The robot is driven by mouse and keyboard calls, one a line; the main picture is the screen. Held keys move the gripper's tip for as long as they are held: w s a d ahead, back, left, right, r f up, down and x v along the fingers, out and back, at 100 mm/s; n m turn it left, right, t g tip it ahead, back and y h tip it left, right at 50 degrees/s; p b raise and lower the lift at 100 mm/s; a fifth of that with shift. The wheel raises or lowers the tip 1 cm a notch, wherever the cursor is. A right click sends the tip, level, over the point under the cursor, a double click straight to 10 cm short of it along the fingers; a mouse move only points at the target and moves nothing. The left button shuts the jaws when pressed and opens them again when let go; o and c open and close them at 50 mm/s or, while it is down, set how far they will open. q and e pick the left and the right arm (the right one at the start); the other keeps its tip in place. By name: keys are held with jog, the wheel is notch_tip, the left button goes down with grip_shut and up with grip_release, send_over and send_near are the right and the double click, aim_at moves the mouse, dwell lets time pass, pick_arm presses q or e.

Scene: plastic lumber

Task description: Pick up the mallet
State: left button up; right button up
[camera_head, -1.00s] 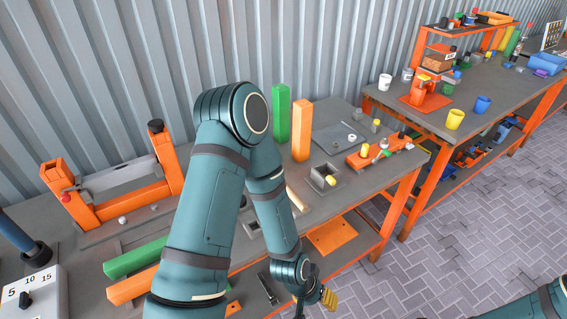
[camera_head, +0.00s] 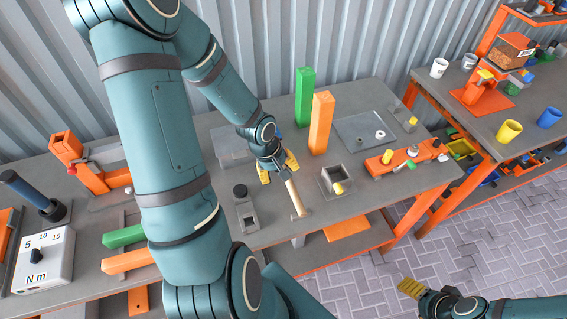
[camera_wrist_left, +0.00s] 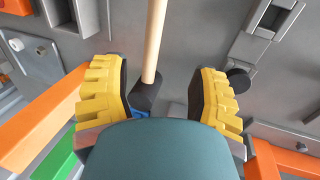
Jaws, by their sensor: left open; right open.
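The mallet's pale wooden handle (camera_head: 296,198) lies on the workbench (camera_head: 275,235) in the head view, pointing toward its front edge. My left gripper (camera_head: 278,170) is open above the handle's far end, which it hides. In the left wrist view the handle (camera_wrist_left: 154,40) runs up the picture from the mallet's dark head (camera_wrist_left: 147,92). The open yellow fingers (camera_wrist_left: 158,98) stand on either side of that head, with gaps showing; the palm hides part of it. My right gripper (camera_head: 411,288) is open and empty over the floor, off the bench.
A green post (camera_head: 304,97) and an orange post (camera_head: 321,123) stand upright behind the mallet. A small open box (camera_head: 336,180) is to its right, and a grey fixture (camera_head: 244,212) to its left. An orange block (camera_head: 400,160) with parts lies farther right.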

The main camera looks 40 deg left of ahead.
aim_at(290, 184)
pick_arm(q)
jog(key=b+x, duration=0.1)
jog(key=x, duration=0.4)
jog(key=shift+w+b, duration=0.1)
jog(key=shift+b, duration=0.3)
jog(key=shift+w+b+x, duration=0.25)
jog(key=shift+b+x, duration=0.25)
jog(key=shift+x, duration=0.95)
jog(key=shift+w+b+x, duration=0.25)
jog(key=shift+b+x, duration=0.2)
jog(key=shift+x, duration=1)
jog(key=shift+r, duration=0.15)
pick_arm(e)
jog(key=f, duration=0.5)
jog(key=shift+w+a, duration=0.15)
jog(key=shift+w, duration=0.05)
pick_arm(q)
grip_shut()
